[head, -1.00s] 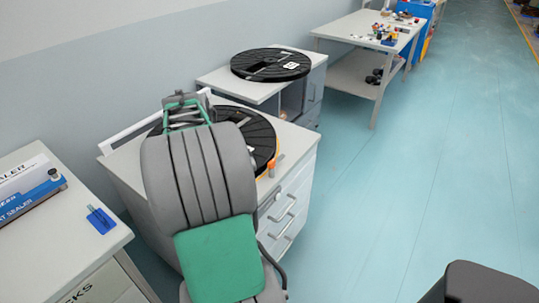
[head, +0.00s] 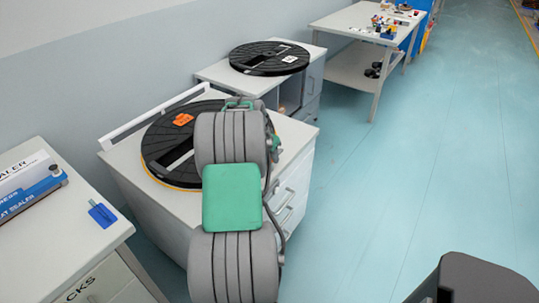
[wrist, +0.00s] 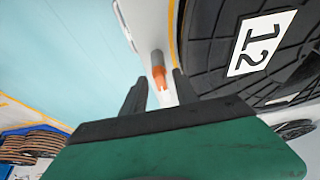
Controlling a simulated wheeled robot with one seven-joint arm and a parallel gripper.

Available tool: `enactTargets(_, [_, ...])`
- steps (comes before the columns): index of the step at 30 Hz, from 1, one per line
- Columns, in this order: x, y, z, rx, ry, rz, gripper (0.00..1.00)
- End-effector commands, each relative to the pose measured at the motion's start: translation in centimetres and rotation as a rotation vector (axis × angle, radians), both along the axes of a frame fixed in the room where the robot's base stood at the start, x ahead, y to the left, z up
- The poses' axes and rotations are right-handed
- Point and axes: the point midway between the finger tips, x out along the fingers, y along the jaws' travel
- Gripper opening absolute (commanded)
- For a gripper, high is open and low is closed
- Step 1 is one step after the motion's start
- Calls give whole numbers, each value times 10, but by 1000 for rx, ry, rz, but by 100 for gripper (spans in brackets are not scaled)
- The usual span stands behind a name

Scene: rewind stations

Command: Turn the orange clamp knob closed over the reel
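The black reel (head: 155,150) lies flat on the grey cabinet top in the head view, partly behind my arm. It fills the upper right of the wrist view (wrist: 215,50), with a white "12" label. The orange clamp knob (wrist: 159,76) shows in the wrist view beside the reel's edge. My gripper (wrist: 160,88) is open, with its dark fingers on either side of the knob's line. The knob appears just beyond the fingertips; I cannot tell whether they touch. My arm hides the knob and fingers in the head view.
An orange piece (head: 183,119) lies on the reel. A second reel (head: 269,58) rests on the cabinet behind. A table with a blue box (head: 30,190) stands at left. A cluttered table (head: 350,30) stands farther back.

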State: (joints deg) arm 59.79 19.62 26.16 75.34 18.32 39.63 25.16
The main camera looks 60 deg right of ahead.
Motion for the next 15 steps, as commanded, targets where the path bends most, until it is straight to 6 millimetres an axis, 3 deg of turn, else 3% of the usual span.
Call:
enactTargets(13, [0, 0, 0, 0, 0, 1, 0])
enactTargets(15, [0, 0, 1, 0, 0, 1, 0])
